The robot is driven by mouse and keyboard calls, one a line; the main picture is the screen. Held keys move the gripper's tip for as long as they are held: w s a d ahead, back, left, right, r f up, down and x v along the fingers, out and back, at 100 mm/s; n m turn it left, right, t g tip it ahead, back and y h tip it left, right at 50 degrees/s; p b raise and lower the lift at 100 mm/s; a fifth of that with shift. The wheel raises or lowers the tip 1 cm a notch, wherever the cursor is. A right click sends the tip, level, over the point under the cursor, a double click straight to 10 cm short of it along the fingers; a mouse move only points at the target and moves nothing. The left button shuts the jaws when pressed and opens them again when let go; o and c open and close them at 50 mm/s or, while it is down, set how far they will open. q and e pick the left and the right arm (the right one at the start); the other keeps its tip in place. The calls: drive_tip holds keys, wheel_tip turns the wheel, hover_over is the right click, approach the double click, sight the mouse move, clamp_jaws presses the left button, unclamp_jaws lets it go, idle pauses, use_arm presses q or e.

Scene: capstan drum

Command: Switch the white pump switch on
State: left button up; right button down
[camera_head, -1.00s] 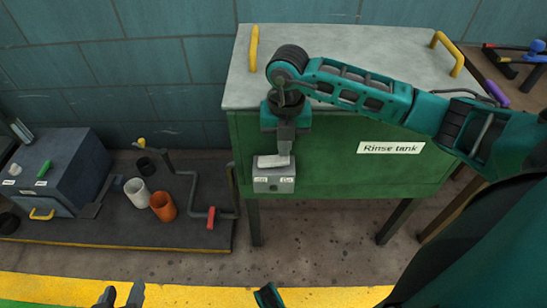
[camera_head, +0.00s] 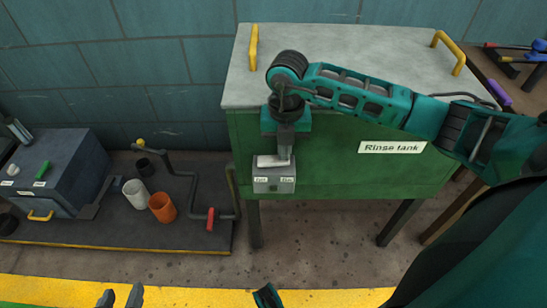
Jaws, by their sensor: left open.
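A white lever-like switch (camera_head: 270,161) sits on top of a small grey box (camera_head: 273,185) on the front of the green rinse tank. Two small labels are on the box face, too small to read surely. My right gripper (camera_head: 286,153) points down at the right part of the white switch and seems to touch it. It hides that part, and its fingers look like one block, so its opening cannot be told. My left gripper (camera_head: 120,297) is at the bottom edge, its two fingertips apart, empty and far from the switch.
The rinse tank (camera_head: 340,185) has a pale lid (camera_head: 345,70) with yellow handles. At left, a dark platform (camera_head: 110,232) holds a blue-grey box (camera_head: 62,170), a white cup (camera_head: 135,194), an orange cup (camera_head: 162,207) and a pipe with a red handle. The floor between is clear.

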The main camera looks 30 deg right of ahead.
drive_tip(key=shift+f, duration=0.3)
drive_tip(key=shift+r, duration=0.15)
wheel_tip(320, 180, up, 7)
drive_tip(key=p, duration=0.5)
drive_tip(key=shift+p, duration=0.4)
